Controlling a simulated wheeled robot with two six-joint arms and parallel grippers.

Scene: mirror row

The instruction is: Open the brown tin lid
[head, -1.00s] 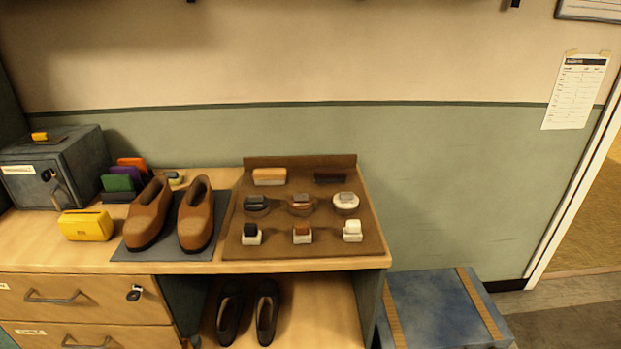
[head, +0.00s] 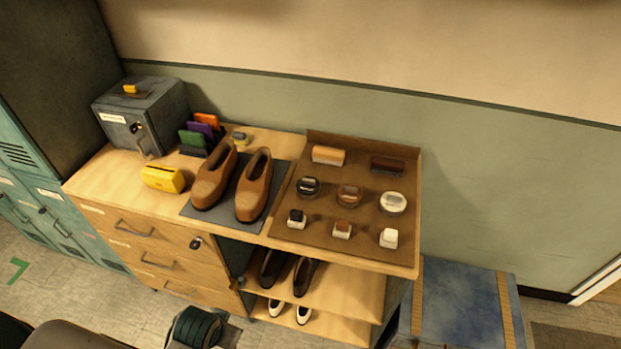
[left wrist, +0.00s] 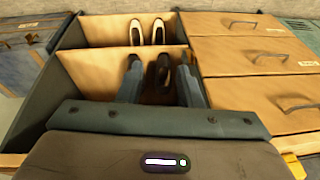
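The brown tin (head: 349,195) is the middle one of three round tins on the brown tray (head: 410,200) on the counter. Its brown lid appears to be on, with a small clasp-like piece on top. The black tin (head: 308,187) is to its left and the white tin (head: 393,202) to its right. My left gripper (left wrist: 160,72) shows in the left wrist view with its two fingers apart and nothing between them. It points toward the shelves below the counter, away from the tins. My right gripper is in no view.
Brown shoes (head: 253,186) stand on a grey mat left of the tray. Brushes (head: 328,155) and small square bottles (head: 342,229) sit behind and in front of the tins. A yellow box (head: 163,179) and grey safe (head: 140,112) are farther left.

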